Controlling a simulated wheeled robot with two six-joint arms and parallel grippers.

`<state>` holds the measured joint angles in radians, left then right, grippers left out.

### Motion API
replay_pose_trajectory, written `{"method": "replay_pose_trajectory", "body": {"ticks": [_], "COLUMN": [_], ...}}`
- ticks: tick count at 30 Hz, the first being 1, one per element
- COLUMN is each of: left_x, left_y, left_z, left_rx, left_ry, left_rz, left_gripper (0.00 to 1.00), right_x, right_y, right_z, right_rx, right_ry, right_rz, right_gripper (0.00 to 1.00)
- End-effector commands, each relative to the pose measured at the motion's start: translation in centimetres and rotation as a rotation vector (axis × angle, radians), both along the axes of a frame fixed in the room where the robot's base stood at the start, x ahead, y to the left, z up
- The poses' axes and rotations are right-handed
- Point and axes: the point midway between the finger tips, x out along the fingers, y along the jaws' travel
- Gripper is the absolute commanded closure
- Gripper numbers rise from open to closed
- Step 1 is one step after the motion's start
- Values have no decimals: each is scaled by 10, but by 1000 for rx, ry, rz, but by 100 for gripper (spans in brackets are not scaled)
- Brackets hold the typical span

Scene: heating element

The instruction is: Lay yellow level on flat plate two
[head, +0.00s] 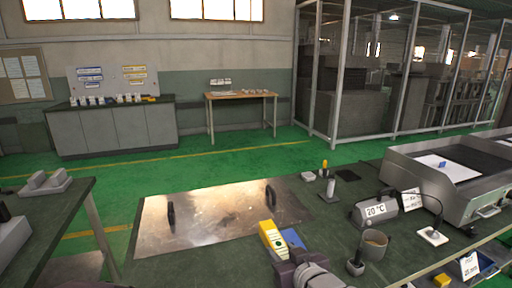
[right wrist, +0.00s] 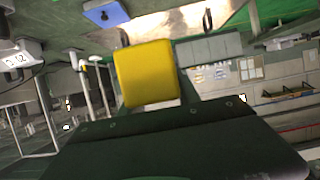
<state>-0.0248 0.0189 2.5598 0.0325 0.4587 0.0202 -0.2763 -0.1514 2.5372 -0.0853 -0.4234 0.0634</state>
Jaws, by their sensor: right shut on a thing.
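The yellow level (head: 270,236) is a short yellow block with a pale, dark-marked face. My right gripper (head: 290,265) is shut on it near the front of the bench; its fingertips are partly hidden. In the right wrist view the yellow level (right wrist: 147,74) shows as a plain yellow block. A large metal plate (head: 190,215) with two black upright handles lies on the bench, left of and beyond the level. I cannot read a number on it. My left gripper is not in view.
A blue piece (head: 293,238) lies just right of the level.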

Motion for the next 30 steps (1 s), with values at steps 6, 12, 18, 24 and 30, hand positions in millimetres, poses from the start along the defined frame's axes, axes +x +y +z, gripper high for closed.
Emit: {"method": "replay_pose_trajectory", "body": {"ticks": [6,12,18,24,30], "left_x": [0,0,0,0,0], "left_y": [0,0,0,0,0], "left_z": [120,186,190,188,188], "left_rx": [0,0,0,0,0], "left_ry": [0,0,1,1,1], "left_rz": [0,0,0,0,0], "left_gripper": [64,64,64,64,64], "right_x": [0,0,0,0,1], "right_y": [0,0,0,0,4], "right_z": [121,186,190,188,194], "right_rx": [1,0,0,0,1], "right_ry": [-2,-1,-1,-1,-5], "right_rz": [0,0,0,0,-2], "right_gripper": [100,100,100,100,100]}}
